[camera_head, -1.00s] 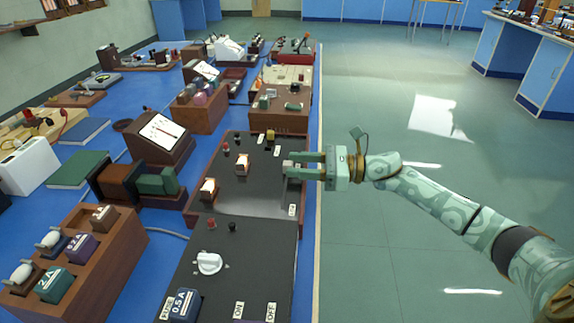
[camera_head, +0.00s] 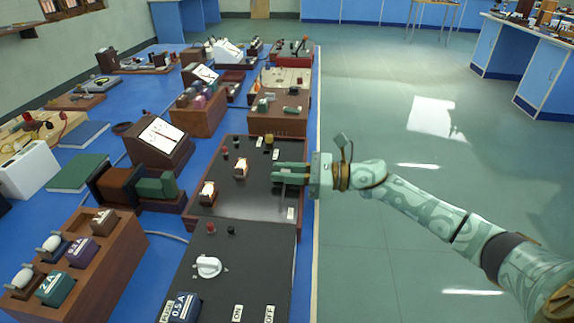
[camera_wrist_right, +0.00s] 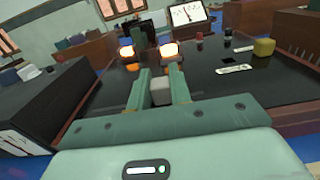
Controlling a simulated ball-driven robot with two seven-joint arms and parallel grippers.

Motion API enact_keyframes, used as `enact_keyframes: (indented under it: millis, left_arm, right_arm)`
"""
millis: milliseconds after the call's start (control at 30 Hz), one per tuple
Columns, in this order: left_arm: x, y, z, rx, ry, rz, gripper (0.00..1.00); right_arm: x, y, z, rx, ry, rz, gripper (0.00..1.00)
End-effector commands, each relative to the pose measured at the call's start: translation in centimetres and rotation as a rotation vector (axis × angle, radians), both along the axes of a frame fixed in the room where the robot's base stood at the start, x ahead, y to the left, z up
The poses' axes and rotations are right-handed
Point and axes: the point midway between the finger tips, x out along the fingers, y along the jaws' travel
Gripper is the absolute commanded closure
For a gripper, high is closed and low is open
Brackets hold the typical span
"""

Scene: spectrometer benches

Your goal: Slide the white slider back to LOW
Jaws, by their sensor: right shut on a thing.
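The white slider (camera_wrist_right: 160,91) shows in the right wrist view as a small pale grey-white block between my right fingers. My right gripper (camera_wrist_right: 160,92) is shut on it, with a finger on each side. In the head view my right gripper (camera_head: 276,173) reaches in from the right over the right part of the dark panel (camera_head: 245,207), and its fingers hide the slider. White labels sit on the panel toward the near edge (camera_head: 291,213) and the far side (camera_head: 276,155); I cannot read which one says LOW. My left gripper is not in view.
Two lit lamps (camera_head: 208,190) (camera_head: 241,168) stand on the panel, left of my fingers. A yellow block (camera_head: 269,139) is at its far edge. A meter (camera_head: 161,134) stands behind to the left. A nearer panel has a white knob (camera_head: 208,266). Open floor lies right of the bench.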

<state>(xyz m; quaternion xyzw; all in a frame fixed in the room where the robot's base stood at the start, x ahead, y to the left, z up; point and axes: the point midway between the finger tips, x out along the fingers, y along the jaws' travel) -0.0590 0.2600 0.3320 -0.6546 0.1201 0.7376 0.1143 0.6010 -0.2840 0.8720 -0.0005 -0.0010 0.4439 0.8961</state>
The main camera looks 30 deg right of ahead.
Motion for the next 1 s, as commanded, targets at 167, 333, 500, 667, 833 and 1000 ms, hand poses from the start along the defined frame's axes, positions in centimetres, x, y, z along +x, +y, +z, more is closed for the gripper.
enact_keyframes:
  millis: [167, 333, 500, 667, 833, 1000]
  left_arm:
    - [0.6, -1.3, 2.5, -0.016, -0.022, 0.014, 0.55]
    - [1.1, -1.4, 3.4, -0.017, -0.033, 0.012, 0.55]
    - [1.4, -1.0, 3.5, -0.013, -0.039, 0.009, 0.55]
    - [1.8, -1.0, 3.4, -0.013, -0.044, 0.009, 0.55]
    - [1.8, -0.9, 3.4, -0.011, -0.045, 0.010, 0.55]
    - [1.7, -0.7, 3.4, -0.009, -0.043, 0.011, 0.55]
  right_arm:
    - [-4.3, 3.3, 0.5, 0.004, 0.005, 0.010, 1.00]
    - [-6.7, 5.0, 0.2, 0.001, 0.004, 0.006, 1.00]
    - [-7.4, 5.6, -0.1, 0.001, 0.005, 0.006, 1.00]
    - [-7.4, 5.7, -0.2, 0.002, 0.007, 0.008, 1.00]
    - [-7.4, 5.7, -0.2, 0.003, 0.008, 0.009, 0.58]
    - [-7.3, 5.6, -0.2, 0.002, 0.006, 0.007, 0.58]
